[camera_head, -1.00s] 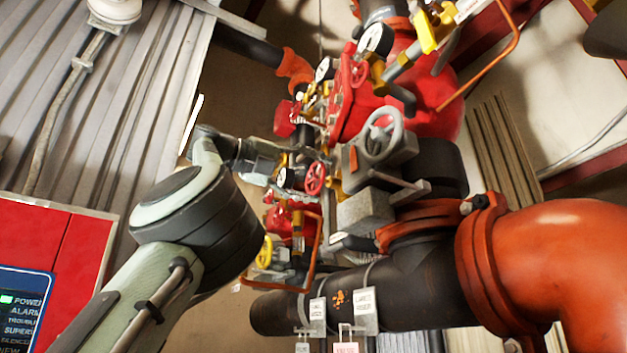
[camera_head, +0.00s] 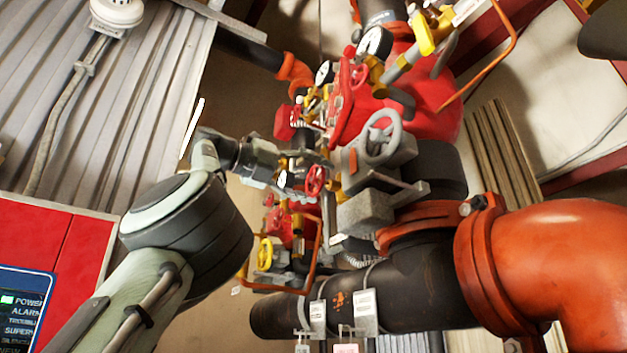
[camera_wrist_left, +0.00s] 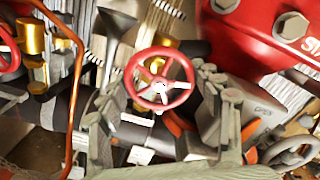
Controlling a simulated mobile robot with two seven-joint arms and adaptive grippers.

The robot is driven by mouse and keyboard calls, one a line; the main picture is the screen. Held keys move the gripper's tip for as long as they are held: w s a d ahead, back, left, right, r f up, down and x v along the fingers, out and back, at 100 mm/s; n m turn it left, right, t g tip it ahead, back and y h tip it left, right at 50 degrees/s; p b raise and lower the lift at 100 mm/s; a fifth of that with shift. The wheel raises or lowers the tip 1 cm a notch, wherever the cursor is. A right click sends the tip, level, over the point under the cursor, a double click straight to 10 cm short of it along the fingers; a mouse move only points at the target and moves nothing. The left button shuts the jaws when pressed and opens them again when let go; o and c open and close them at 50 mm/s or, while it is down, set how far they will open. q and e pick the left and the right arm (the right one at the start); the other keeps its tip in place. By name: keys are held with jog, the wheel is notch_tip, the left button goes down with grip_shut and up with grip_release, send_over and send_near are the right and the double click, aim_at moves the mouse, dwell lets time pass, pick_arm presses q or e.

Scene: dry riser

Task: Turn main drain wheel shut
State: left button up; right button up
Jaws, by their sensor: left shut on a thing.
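The red handwheel (camera_head: 315,180) sits among the valves and gauges left of the large grey wheel, in the head view. The exact finger contact is hard to see. My right gripper is not in view.
A grey handwheel (camera_head: 380,138) and its grey valve box stand just right. A yellow wheel (camera_head: 265,253) and orange bent pipe (camera_head: 317,262) lie below. A large orange elbow (camera_head: 560,255) and a black pipe (camera_head: 400,290) fill the lower right. A red panel (camera_head: 50,240) stands at left.

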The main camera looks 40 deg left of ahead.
pick_arm(q)
jog(key=o, duration=1.2)
jog(key=shift+c, duration=0.2)
jog(key=v, duration=1.2)
jog(key=shift+f, duration=0.1)
